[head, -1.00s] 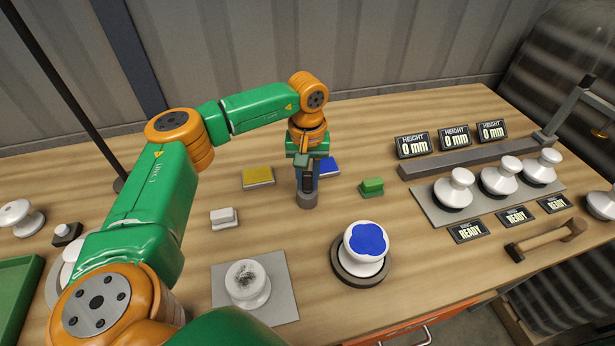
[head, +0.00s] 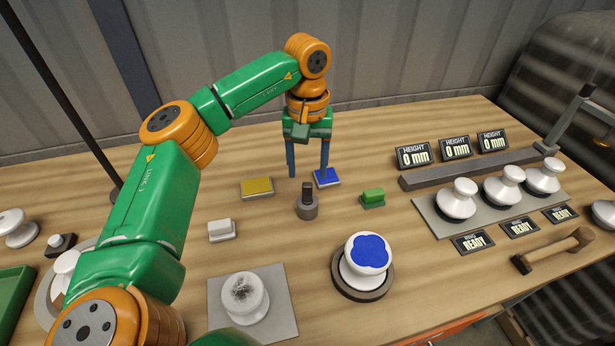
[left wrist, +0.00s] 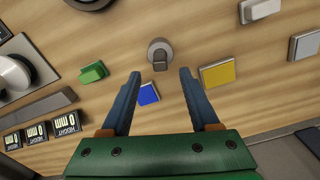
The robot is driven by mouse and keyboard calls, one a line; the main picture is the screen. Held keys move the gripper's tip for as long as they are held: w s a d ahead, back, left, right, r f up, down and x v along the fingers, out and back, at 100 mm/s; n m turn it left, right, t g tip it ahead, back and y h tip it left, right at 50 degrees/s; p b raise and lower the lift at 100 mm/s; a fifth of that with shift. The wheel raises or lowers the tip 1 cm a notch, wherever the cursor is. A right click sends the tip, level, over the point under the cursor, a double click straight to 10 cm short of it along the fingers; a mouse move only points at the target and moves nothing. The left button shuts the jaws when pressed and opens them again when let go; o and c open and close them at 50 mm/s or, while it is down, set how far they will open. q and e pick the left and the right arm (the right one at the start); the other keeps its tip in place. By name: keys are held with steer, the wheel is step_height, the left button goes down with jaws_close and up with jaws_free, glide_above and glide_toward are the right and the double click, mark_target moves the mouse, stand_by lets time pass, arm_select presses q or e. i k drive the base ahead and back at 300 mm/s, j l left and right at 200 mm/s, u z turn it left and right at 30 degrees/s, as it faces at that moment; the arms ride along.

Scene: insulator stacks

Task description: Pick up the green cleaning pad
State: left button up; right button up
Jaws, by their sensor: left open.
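The green cleaning pad (head: 373,196) is a small block with a raised grip, lying on the table right of centre. It also shows at the upper left of the left wrist view (left wrist: 93,72). My left gripper (head: 307,174) points down, its blue fingers spread wide and empty, behind and to the left of the green pad. In the left wrist view, the green pad lies outside the fingers, to the left of the left finger. A dark grey knobbed cylinder (head: 307,205) stands upright in front of the gripper, apart from the fingers. My right gripper is not in view.
A blue pad (head: 327,177) lies near the right finger, and a yellow pad (head: 257,187) lies left. A white block (head: 222,230), a blue-topped insulator (head: 367,255) and a stained insulator (head: 245,295) stand nearer. Three insulators share a grey plate (head: 432,212) at right.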

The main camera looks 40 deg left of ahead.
mark_target(374, 198)
steer(key=k+l, duration=1.2)
steer(key=k, duration=0.1)
